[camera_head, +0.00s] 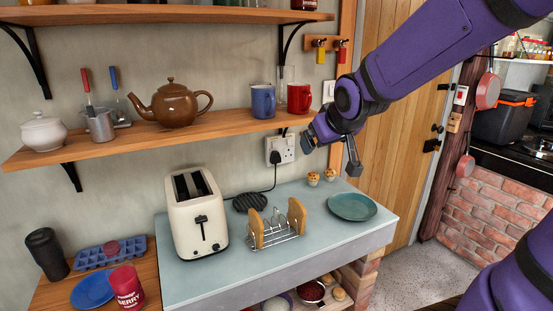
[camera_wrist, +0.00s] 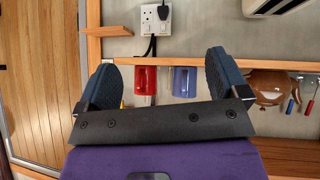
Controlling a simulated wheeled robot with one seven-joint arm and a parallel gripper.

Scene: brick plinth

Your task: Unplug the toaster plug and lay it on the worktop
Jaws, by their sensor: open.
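The black toaster plug (camera_head: 275,157) sits in the white double wall socket (camera_head: 288,147), below the shelf. Its dark cord hangs down to the worktop (camera_head: 185,285). The plug (camera_wrist: 163,12) also shows at the top of the wrist view, in the socket (camera_wrist: 148,22). The cream toaster (camera_head: 197,215) stands upright on the worktop's left part. My gripper (camera_head: 331,156) is open, to the right of the socket and above the worktop, apart from the plug. In the wrist view its two blue-grey fingers (camera_wrist: 160,74) are wide apart with nothing held between them.
A wooden shelf (camera_head: 225,131) above the socket holds a blue mug (camera_head: 263,101), a red mug (camera_head: 299,98) and a brown teapot (camera_head: 175,104).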

